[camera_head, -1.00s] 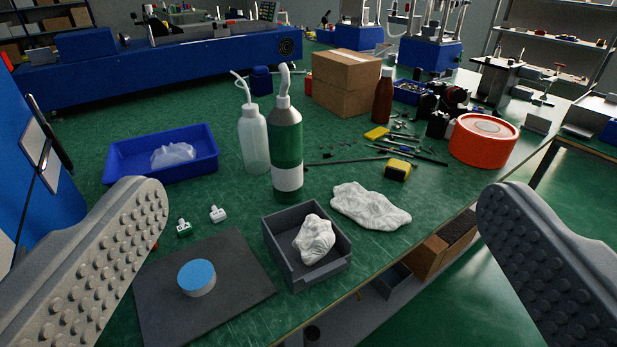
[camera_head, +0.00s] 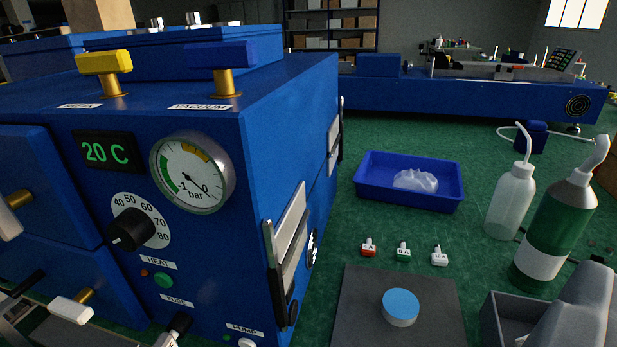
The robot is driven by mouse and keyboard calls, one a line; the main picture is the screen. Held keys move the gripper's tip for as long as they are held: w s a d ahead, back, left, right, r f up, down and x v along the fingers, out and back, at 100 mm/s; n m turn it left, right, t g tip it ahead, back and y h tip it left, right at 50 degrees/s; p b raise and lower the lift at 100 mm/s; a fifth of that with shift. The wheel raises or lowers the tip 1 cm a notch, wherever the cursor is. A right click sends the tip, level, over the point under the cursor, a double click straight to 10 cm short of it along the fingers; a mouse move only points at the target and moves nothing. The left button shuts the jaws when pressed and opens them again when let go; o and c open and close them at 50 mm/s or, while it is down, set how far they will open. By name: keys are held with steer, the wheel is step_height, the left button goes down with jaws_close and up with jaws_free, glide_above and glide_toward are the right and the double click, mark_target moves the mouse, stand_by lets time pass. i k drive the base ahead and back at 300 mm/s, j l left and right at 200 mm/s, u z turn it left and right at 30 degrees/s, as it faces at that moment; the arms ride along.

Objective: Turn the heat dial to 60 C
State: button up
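The heat dial (camera_head: 133,230) is a round black knob on the front of a blue press unit (camera_head: 215,125). The green display (camera_head: 106,151) above reads 20 C. A grey shape at the lower right edge looks like one finger of my gripper (camera_head: 580,312), far from the dial.
A pressure gauge (camera_head: 192,173) sits right of the dial. Yellow (camera_head: 104,63) and blue (camera_head: 220,55) handles stand on top. A green button (camera_head: 162,280) is below. A blue tray (camera_head: 408,182), small fuses, a blue-topped puck (camera_head: 400,304) and bottles occupy the green bench.

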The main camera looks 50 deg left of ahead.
mark_target(132, 228)
steer(key=k+j, duration=0.2)
steer(key=j, duration=0.25)
steer(key=k+j+z, duration=0.1)
steer(key=j, duration=0.4)
steer(key=k+j, duration=0.3)
steer(key=j, duration=0.15)
steer(key=k+j, duration=0.2)
steer(key=j, duration=0.25)
steer(key=k+j+z, duration=0.1)
steer(key=k+j, duration=0.15)
steer(key=j, duration=0.25)
steer(key=k+j, duration=0.2)
steer(key=j, duration=0.2)
steer(key=k+j, duration=0.25)
steer(key=j, duration=0.2)
steer(key=k+j+z, duration=0.1)
steer(key=j, duration=0.35)
steer(key=k+z, duration=0.1)
steer(key=z, duration=0.65)
